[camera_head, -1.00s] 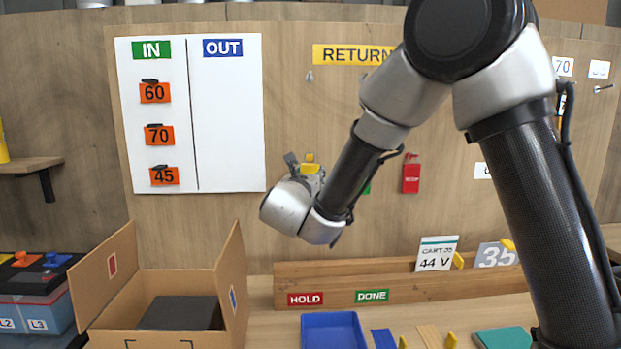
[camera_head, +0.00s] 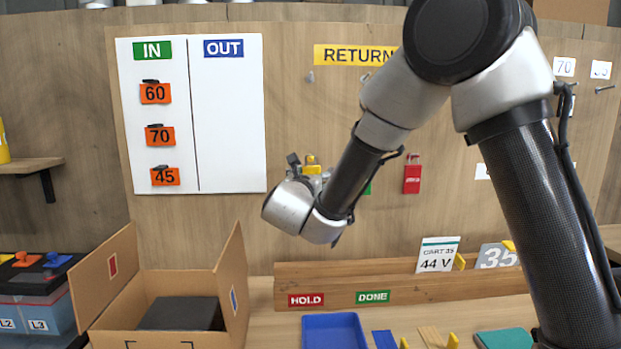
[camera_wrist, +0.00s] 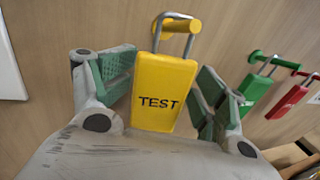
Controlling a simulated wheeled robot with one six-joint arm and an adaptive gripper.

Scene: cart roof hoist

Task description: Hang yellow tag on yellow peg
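The yellow tag (camera_wrist: 162,92), marked TEST, hangs in the wrist view with its metal shackle looped around the yellow peg (camera_wrist: 190,26) on the wooden board. In the head view, part of the tag (camera_head: 311,170) shows above my wrist, with the peg (camera_head: 310,158) just over it. My gripper (camera_wrist: 165,98) has its green-padded fingers spread, one on each side of the tag. Narrow gaps seem to show between the pads and the tag. In the head view my arm hides most of the gripper and the tag's lower part.
To the right, a green tag (camera_wrist: 255,92) and a red tag (camera_wrist: 287,100) hang on their own pegs. A white IN/OUT board (camera_head: 230,120) is at left. Below are an open cardboard box (camera_head: 110,285), a wooden ledge (camera_head: 330,282) and a blue tray (camera_head: 333,330).

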